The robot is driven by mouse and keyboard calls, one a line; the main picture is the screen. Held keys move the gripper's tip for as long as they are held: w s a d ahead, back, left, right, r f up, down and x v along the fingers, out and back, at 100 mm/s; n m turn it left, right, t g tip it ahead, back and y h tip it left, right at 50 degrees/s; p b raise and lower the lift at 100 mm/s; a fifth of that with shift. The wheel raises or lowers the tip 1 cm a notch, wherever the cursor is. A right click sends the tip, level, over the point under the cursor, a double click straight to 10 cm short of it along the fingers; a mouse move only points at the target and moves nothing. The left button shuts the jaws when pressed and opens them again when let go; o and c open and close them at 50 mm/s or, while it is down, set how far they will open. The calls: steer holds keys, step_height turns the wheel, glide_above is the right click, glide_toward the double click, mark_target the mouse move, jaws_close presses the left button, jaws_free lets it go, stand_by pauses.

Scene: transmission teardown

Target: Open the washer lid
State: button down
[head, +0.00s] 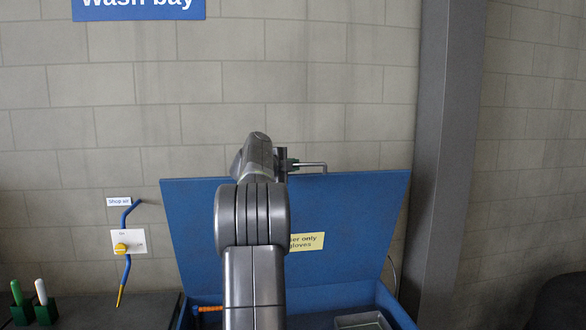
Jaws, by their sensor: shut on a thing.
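The blue washer lid (352,210) is raised and leans back toward the wall, with its inner or outer face toward me. My gripper (287,164) is at the lid's top edge, mostly hidden behind my own arm. It is shut on the metal lid handle (312,165), a thin bar that shows just to the right of it. Below the lid, the blue washer tub (388,303) is open at the front right. My arm covers the middle of the lid and tub.
A grey post (444,170) stands close to the lid's right. A shop air valve (121,248) with a blue pipe is on the wall to the left. Green holders with markers (41,300) stand on a dark surface at lower left. A tray (362,321) shows in the tub.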

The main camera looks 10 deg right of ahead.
steer(key=shift+f, duration=0.1)
steer(key=c, duration=1.5)
jaws_free()
steer(key=shift+o, duration=0.2)
steer(key=shift+s+a, duration=0.1)
steer(key=shift+a, duration=0.05)
steer(key=b+v, duration=0.3)
steer(key=v, duration=1)
steer(key=shift+s+a+r, duration=0.2)
steer(key=shift+s+r, duration=0.05)
